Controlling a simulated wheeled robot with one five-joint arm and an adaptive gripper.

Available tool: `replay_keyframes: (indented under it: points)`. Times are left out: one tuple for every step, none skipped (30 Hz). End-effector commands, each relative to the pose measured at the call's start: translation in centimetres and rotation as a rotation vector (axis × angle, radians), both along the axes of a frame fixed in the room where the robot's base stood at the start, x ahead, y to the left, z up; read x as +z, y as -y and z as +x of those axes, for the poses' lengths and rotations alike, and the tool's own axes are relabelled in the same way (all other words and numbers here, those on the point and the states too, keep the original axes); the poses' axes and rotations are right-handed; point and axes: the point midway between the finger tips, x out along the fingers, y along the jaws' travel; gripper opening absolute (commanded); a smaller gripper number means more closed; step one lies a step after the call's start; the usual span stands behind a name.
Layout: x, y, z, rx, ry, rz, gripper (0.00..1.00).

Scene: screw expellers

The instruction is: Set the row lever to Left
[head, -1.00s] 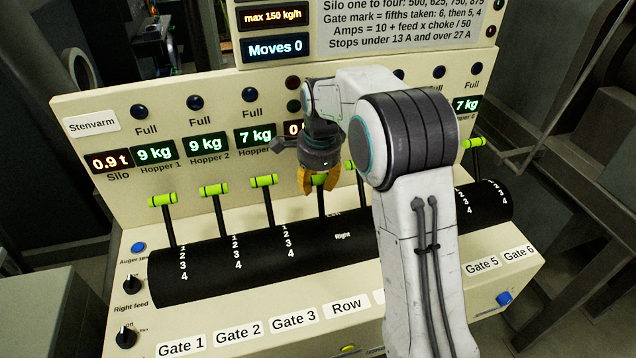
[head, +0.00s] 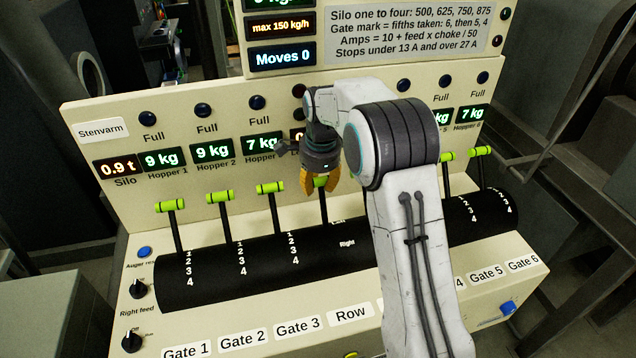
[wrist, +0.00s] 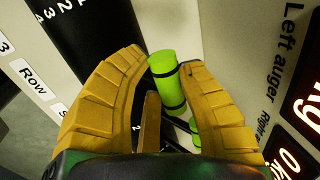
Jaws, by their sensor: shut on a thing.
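The row lever has a green handle (head: 321,183) on a thin black stalk, rising from the black drum above the Row label (head: 350,315). My gripper (head: 320,184) points down at the handle, with its yellow fingers around it. In the wrist view the green handle (wrist: 163,66) with black bands lies between the two yellow fingers, and my gripper (wrist: 163,90) is shut on it. Left and Right marks show on the drum by the stalk, Left partly hidden. My arm hides part of the panel to the right.
Gate levers with green handles stand to the left, the nearest being the Gate 3 lever (head: 270,188). The Gate 5 and 6 levers (head: 480,151) stand at the right. The cream panel with hopper displays rises close behind. The Moves display (head: 282,57) reads 0.

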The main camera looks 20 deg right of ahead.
Motion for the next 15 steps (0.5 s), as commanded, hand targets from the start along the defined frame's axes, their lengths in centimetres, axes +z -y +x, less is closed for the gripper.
replay_keyframes:
  points:
    - [0.10,0.00,0.45,0.000,0.016,0.000,0.36]
    - [0.10,0.00,0.44,0.000,0.016,0.000,0.39]
    - [0.10,0.00,0.44,0.000,0.016,0.000,0.43]
    - [0.11,0.01,0.44,0.000,0.016,0.000,0.45]
    - [0.11,0.01,0.44,0.000,0.016,0.000,0.48]
    - [0.12,0.02,0.43,0.000,0.016,0.000,0.52]
    - [0.13,0.02,0.42,0.000,0.016,0.000,0.54]
    - [0.13,0.03,0.41,0.000,0.016,0.000,0.57]
    - [0.13,0.03,0.40,0.000,0.015,0.000,0.60]
    - [0.13,0.04,0.39,0.000,0.015,0.000,0.61]
    - [0.13,0.04,0.37,0.000,0.014,0.000,0.61]
    - [0.12,0.04,0.35,0.000,0.013,0.000,0.61]
    - [0.11,0.03,0.34,0.000,0.013,0.000,0.61]
    - [0.10,0.03,0.32,0.000,0.012,0.000,0.61]
    - [0.08,0.03,0.29,0.000,0.011,0.000,0.61]
